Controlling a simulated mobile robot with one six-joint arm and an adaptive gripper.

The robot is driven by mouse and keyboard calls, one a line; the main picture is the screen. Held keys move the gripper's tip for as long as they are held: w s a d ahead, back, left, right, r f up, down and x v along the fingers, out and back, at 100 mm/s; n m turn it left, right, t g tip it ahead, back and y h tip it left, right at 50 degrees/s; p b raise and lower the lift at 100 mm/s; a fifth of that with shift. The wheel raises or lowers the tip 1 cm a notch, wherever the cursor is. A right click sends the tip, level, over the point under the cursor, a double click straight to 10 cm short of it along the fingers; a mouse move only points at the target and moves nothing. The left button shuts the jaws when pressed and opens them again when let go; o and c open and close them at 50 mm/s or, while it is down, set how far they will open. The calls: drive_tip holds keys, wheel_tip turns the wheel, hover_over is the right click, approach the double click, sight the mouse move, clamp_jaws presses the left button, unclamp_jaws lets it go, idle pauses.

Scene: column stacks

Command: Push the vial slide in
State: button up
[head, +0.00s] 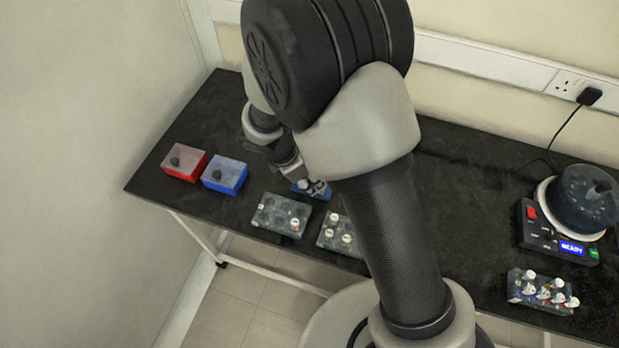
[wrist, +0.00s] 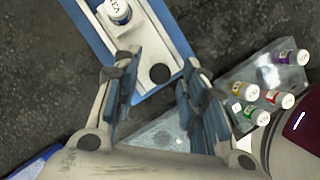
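The vial slide is a pale strip in a blue frame (wrist: 172,27), running diagonally across the top of the wrist view. A white-capped vial (wrist: 118,10) with dark lettering stands at its upper left. A dark round spot (wrist: 159,73), hole or knob I cannot tell, is at its lower end, between my fingertips. My gripper (wrist: 157,72) is open, with the fingers apart and nothing held. In the head view the blue slide (head: 312,189) is partly hidden by my arm, and my gripper (head: 290,168) is just above or beside it. Whether the fingers touch it is unclear.
Grey vial racks (head: 270,214) and (head: 328,240) stand close by at the front edge. Red (head: 184,175) and blue (head: 224,187) boxes are to the left. A machine (head: 560,245) reading READY and another vial rack (head: 527,300) are at the right.

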drive_tip(key=shift+c, duration=0.4)
clamp_jaws()
idle(0.4)
